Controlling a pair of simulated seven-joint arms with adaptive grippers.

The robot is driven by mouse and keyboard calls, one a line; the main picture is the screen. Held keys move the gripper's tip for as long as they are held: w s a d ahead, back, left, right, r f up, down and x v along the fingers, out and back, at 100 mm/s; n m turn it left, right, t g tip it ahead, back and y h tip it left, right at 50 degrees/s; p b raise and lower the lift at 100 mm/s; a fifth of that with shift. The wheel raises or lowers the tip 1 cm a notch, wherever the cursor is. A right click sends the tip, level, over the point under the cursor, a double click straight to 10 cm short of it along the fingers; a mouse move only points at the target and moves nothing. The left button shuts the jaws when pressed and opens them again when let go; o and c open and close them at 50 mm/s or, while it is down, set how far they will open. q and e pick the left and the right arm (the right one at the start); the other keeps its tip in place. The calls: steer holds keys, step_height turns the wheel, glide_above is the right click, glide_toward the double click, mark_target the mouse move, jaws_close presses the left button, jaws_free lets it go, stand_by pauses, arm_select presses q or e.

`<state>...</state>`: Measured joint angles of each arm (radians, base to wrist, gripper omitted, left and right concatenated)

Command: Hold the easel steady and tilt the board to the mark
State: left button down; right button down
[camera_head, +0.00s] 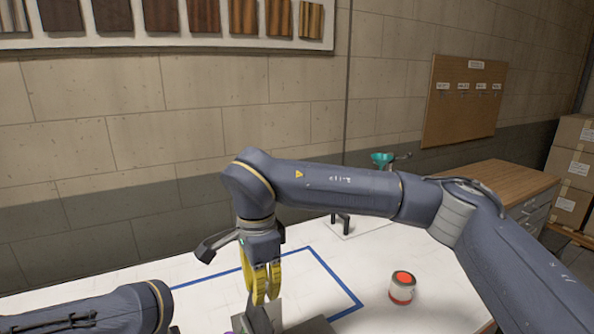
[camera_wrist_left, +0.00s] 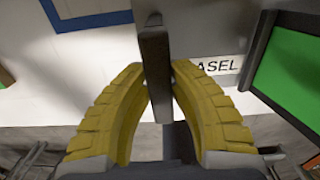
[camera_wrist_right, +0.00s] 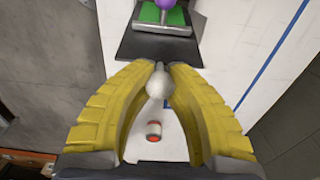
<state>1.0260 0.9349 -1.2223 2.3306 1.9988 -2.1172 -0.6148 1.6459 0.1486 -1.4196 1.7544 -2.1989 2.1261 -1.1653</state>
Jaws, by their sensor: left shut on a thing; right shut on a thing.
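My left gripper (camera_wrist_left: 159,78) is shut on a dark grey upright bar (camera_wrist_left: 154,45) of the easel in the left wrist view. A plate beside it carries a label (camera_wrist_left: 218,65) whose visible letters are "ASEL". A green panel (camera_wrist_left: 290,75) in a dark frame stands to the right. My right gripper (camera_wrist_right: 160,70) is shut on a pale round knob (camera_wrist_right: 160,88) in the right wrist view; its yellow fingers (camera_head: 262,285) also show in the head view. Beyond the knob is a dark plate (camera_wrist_right: 150,48), with a green panel (camera_wrist_right: 150,14) and a purple ball (camera_wrist_right: 172,5). The easel is mostly cut off in the head view.
A red-topped can (camera_head: 402,287) stands on the white table, right of a blue outline (camera_head: 340,280). A teal funnel-like piece (camera_head: 382,158) is on a stand behind my right arm. A wooden cabinet (camera_head: 490,190) stands at the right. The table around the can is clear.

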steer(key=shift+w+d, duration=0.1)
steer(key=shift+d, duration=0.05)
steer(key=shift+w+d+f, duration=0.2)
steer(key=shift+w+d, duration=0.25)
steer(key=shift+d, duration=0.35)
arm_select(q)
steer(key=shift+a, duration=0.1)
arm_select(e)
steer(key=shift+d, duration=0.1)
steer(key=shift+w+d+f, duration=0.3)
steer(key=shift+w+d, duration=0.15)
steer(key=shift+d, duration=0.3)
arm_select(q)
steer(key=shift+f, duration=0.1)
arm_select(e)
steer(key=shift+w+d, duration=0.1)
steer(key=shift+d, duration=0.05)
steer(key=shift+w+d+f, duration=0.35)
steer(key=shift+d, duration=0.3)
steer(key=shift+w+d+f, duration=0.1)
steer(key=shift+d, duration=0.1)
stand_by(0.4)
